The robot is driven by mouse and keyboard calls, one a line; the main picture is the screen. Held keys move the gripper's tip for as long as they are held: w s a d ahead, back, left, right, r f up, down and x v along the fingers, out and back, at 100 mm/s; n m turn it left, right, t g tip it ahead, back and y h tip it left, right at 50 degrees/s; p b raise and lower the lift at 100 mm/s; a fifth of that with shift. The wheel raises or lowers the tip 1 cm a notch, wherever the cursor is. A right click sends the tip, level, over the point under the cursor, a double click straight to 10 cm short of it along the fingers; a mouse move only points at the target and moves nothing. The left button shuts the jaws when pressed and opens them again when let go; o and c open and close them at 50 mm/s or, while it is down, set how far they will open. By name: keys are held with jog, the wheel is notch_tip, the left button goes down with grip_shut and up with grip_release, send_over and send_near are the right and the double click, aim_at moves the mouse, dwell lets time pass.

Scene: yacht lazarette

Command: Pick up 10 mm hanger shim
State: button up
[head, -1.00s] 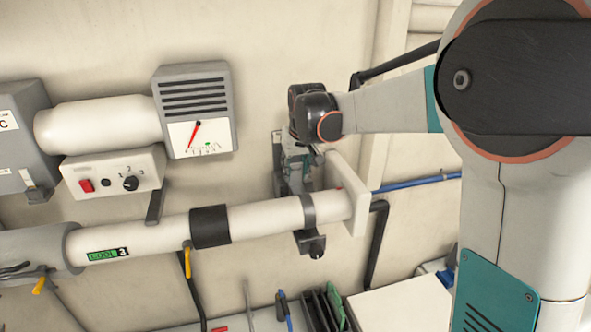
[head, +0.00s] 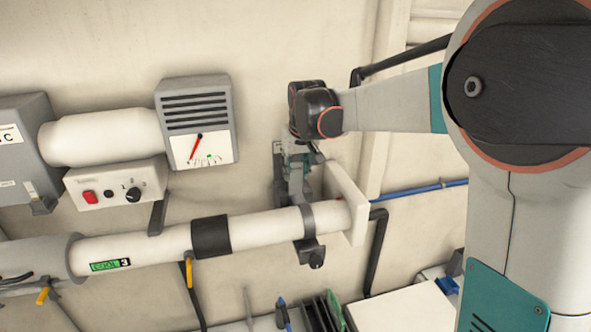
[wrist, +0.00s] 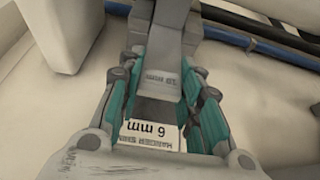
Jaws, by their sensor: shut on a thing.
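My gripper (wrist: 157,98) points away from the wrist camera, its teal-sided fingers closed around a grey piece marked "10 mm" (wrist: 160,80), the 10 mm hanger shim. A white label reading "6 mm" and hanger shim (wrist: 150,135), upside down, shows between the fingers nearer the palm; its depth is unclear. In the head view my gripper (head: 297,180) hangs down by the wall, just above the pipe hanger clamp (head: 309,220) around the white pipe. The shim is too small to make out there.
The white pipe (head: 265,224) runs across below my gripper, ending at a pale end plate (head: 348,202). A gauge box (head: 197,122) and switch box (head: 115,188) are on the wall to the left. A blue line (head: 420,189) and black hose (head: 376,250) lie right.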

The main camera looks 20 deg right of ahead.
jog(key=shift+r+p, duration=1.3)
jog(key=shift+r, duration=1.3)
jog(key=s, duration=1.3)
jog(key=shift+s, duration=0.15)
